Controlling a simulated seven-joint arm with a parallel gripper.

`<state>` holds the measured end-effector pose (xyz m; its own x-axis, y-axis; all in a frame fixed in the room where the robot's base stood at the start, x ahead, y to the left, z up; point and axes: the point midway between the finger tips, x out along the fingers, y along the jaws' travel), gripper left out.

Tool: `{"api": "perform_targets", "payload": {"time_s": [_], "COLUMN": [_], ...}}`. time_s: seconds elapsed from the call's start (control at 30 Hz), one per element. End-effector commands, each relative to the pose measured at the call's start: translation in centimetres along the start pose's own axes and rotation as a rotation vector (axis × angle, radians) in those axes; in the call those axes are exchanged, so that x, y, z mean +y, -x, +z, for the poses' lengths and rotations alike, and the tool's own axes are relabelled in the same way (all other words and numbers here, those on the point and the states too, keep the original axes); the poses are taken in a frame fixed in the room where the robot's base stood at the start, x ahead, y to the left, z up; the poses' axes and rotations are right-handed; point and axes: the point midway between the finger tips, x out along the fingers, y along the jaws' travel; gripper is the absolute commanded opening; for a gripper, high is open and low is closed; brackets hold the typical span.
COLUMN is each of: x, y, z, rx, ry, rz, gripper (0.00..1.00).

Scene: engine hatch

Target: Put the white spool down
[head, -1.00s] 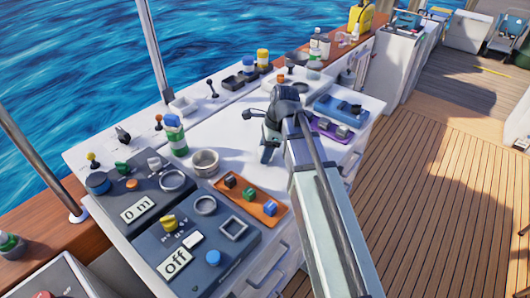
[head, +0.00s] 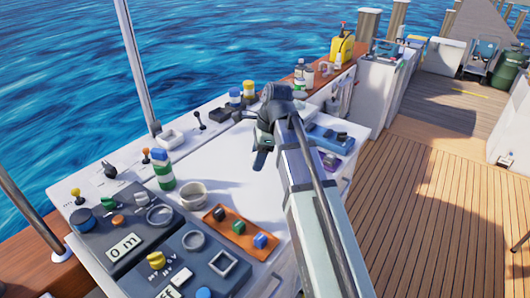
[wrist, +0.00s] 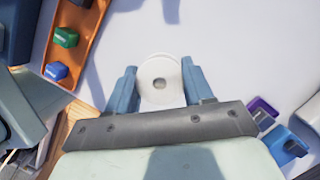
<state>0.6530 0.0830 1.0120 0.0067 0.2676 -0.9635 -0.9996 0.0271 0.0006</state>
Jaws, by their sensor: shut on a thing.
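In the head view my gripper (head: 262,158) is over the white worktop (head: 215,158), and my arm hides most of the spool there. I cannot tell whether the spool touches the worktop.
An orange tray (head: 226,220) with coloured blocks lies at the front. A pale round cup (head: 192,195) and a green-white bottle (head: 162,170) stand left. A blue tray (head: 328,134) and a purple tray (wrist: 262,108) lie right. White worktop around the spool is clear.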

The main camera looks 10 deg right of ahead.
Motion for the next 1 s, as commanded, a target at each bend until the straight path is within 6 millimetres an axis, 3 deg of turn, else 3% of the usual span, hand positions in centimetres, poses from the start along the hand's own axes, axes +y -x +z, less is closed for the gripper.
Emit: {"api": "perform_targets", "payload": {"time_s": [0.07,0.17,0.43,0.7,0.83,1.0], "x": [-0.8,-3.5,-13.2,-22.1,-24.4,-25.6], "y": [0.0,0.3,1.5,2.4,2.9,3.1], "z": [-1.4,-3.3,-7.5,-8.9,-8.9,-8.9], "rx": [0.000,0.000,0.000,-0.001,0.000,0.000], "ry": [-0.023,-0.054,-0.113,-0.121,-0.114,-0.105], "rz": [-0.005,-0.014,-0.031,-0.034,-0.032,-0.029], "gripper": [0.22,0.22,0.22,0.22,0.22,0.22]}}
